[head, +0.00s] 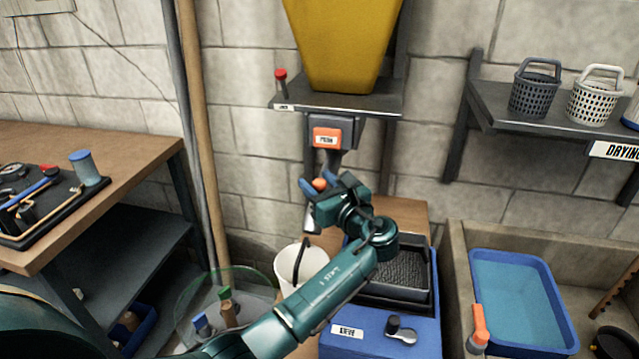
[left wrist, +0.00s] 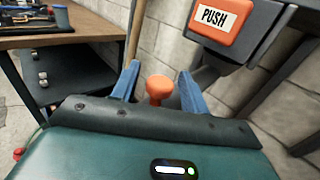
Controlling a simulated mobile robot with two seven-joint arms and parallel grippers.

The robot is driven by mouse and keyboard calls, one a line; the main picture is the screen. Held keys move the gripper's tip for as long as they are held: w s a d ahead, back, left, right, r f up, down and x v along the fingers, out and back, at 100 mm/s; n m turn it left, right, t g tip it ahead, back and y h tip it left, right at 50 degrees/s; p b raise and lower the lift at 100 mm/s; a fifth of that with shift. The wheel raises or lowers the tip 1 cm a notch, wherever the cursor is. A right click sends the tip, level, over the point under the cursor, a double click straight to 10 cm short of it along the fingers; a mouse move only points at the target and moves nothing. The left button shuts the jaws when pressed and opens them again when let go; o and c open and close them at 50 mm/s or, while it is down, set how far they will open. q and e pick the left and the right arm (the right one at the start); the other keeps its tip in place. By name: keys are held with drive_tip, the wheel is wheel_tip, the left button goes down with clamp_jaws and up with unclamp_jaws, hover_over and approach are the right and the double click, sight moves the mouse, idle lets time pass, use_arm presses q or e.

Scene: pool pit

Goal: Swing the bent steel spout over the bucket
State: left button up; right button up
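The bent steel spout (head: 312,219) hangs below the push-button housing, mostly hidden by my left gripper. Its orange knob (head: 320,184) shows between the fingertips and also in the left wrist view (left wrist: 160,88). My left gripper (head: 317,188) is open, with one blue finger on each side of the knob and gaps visible on both sides. The white bucket (head: 288,266) stands below, partly behind my left forearm. The spout's lower end appears just above the bucket's rim in the picture; I cannot tell whether it is over the opening. My right gripper is not in view.
An orange PUSH button (head: 326,136) sits under the yellow hopper (head: 342,40). A blue sieve box (head: 375,335) stands right of the bucket. A workbench (head: 110,205) is at left, a stone sink with a blue tray (head: 520,295) at right.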

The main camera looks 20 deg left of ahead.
use_arm(q)
drive_tip(key=shift+s+d, duration=0.1)
drive_tip(key=b+v, duration=0.1)
drive_tip(key=v, duration=1.2)
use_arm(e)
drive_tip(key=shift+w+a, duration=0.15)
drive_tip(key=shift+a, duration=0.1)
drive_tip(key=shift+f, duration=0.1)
